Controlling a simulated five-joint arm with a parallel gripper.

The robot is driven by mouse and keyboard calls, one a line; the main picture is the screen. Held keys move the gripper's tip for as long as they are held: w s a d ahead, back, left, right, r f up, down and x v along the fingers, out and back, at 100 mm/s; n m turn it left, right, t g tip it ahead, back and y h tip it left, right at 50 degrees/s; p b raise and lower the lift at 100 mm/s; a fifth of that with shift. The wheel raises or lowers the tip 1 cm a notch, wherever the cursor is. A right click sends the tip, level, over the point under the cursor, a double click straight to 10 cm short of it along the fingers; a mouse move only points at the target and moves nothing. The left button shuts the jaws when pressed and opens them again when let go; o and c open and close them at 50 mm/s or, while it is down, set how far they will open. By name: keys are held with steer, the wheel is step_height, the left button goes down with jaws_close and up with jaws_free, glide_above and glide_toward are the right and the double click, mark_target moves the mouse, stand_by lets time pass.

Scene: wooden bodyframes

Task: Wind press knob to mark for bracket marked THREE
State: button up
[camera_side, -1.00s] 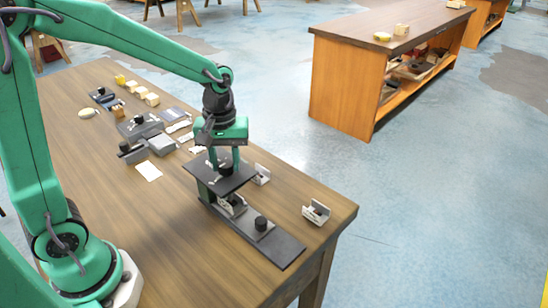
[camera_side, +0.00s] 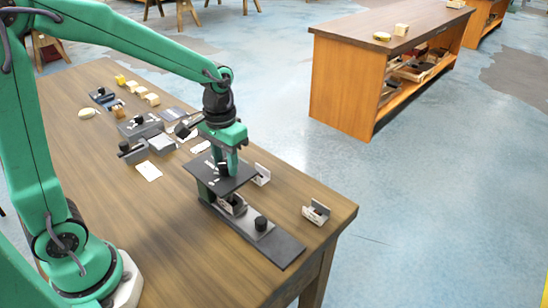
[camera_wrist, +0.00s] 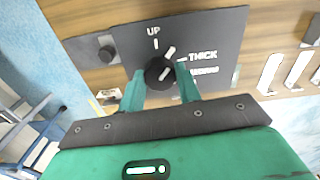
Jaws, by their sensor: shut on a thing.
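The press has a dark top plate (camera_side: 222,178) on a long dark base near the table's front corner. Its round black knob (camera_wrist: 159,72) shows in the wrist view, with a thick white line at its edge lying between the UP mark (camera_wrist: 154,35) and the THICK mark (camera_wrist: 203,55). A third label below THICK is too blurred to read. My gripper (camera_wrist: 160,84) is shut on the knob, one finger on each side; it also shows from the side (camera_side: 226,165). A pale bracket (camera_side: 232,206) sits under the plate. I cannot read a number on it.
A black knob (camera_side: 260,224) stands on the base in front of the bracket. Loose brackets lie to the right (camera_side: 316,214) and behind the press (camera_side: 262,174). A white card (camera_side: 148,171), grey boxes and wooden blocks stand farther back. The table's left front is clear.

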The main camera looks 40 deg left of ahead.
mark_target(225, 164)
steer(key=m, duration=0.5)
steer(key=shift+r, duration=0.1)
stand_by(0.3)
steer(key=o, duration=1)
steer(key=shift+c, duration=0.2)
steer(key=shift+r, duration=3.9)
steer(key=shift+s, duration=0.1)
